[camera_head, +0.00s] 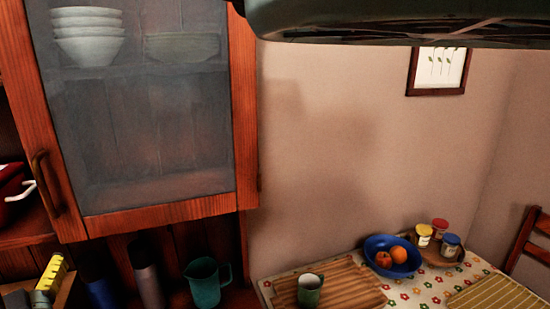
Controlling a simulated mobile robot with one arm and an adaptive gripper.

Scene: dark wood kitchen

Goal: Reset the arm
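My gripper is not visible in the head view, so its pose and opening are hidden. A large dark, rounded shape (400,22) spans the top right of the picture, close to the camera. I cannot tell whether it is part of my arm or a fixture of the room.
A wooden cabinet with a closed glass door (150,130) fills the left, with stacked bowls (88,35) behind the glass. A teal jug (207,283) stands below it. The table at lower right holds a green mug (309,291), a blue fruit bowl (378,268) and jars (450,246).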

